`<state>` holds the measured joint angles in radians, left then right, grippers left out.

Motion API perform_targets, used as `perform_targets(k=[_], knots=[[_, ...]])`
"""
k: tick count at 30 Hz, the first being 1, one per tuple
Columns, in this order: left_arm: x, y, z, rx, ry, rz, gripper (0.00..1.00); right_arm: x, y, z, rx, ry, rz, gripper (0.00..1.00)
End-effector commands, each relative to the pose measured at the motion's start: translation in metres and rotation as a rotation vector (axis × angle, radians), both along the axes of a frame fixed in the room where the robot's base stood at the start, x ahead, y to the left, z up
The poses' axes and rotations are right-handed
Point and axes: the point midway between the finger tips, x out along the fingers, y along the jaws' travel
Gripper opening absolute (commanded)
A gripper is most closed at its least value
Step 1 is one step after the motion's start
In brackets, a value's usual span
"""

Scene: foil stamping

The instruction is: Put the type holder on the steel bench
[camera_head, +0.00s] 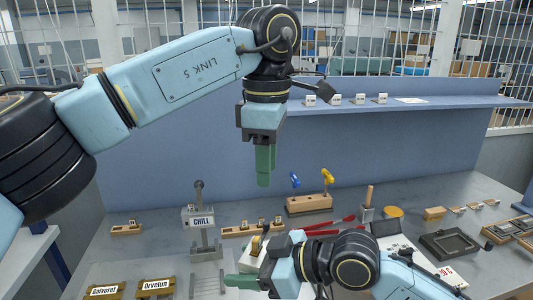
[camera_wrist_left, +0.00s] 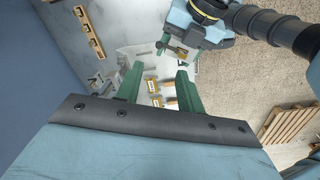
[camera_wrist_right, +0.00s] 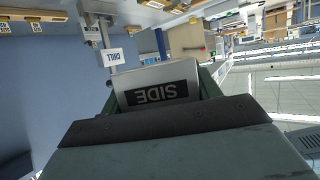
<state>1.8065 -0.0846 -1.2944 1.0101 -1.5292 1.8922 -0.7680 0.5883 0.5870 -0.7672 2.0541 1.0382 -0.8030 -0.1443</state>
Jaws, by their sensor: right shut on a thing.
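The type holder (camera_wrist_right: 158,85) is a grey block with a dark panel that reads SIDE upside down in the right wrist view. My right gripper (camera_wrist_right: 160,90) is shut on it, with a finger at each side. In the head view my right gripper (camera_head: 240,282) is low in the middle, over the front of the steel bench (camera_head: 440,200). My left gripper (camera_head: 263,180) hangs pointing down above the bench, in front of the blue back panel. In the left wrist view its green fingers (camera_wrist_left: 158,88) are apart with nothing between them.
A stand with a CHILL sign (camera_head: 202,221) is left of my grippers. A wooden block with blue and yellow-handled tools (camera_head: 309,204) stands behind. Wooden racks (camera_head: 155,287) are at front left.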

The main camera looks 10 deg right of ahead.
Motion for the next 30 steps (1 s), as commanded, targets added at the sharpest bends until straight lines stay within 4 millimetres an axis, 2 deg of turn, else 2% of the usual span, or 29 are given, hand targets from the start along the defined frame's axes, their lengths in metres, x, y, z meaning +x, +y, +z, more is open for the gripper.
perform_targets(k=[9,15,21,30], knots=[[0.002,0.000,-0.061,-0.004,0.006,0.001,0.38,0.000,0.000,0.002,0.003,-0.004,0.000,0.26],[0.003,0.000,-0.091,-0.004,0.004,0.004,0.38,0.000,0.000,0.002,0.003,-0.004,0.000,0.26],[0.004,0.000,-0.105,-0.005,0.003,0.004,0.38,0.000,0.000,0.002,0.003,-0.004,0.000,0.26],[0.004,-0.001,-0.106,-0.006,0.002,0.004,0.38,0.000,0.000,0.002,0.003,-0.004,0.000,0.26]])
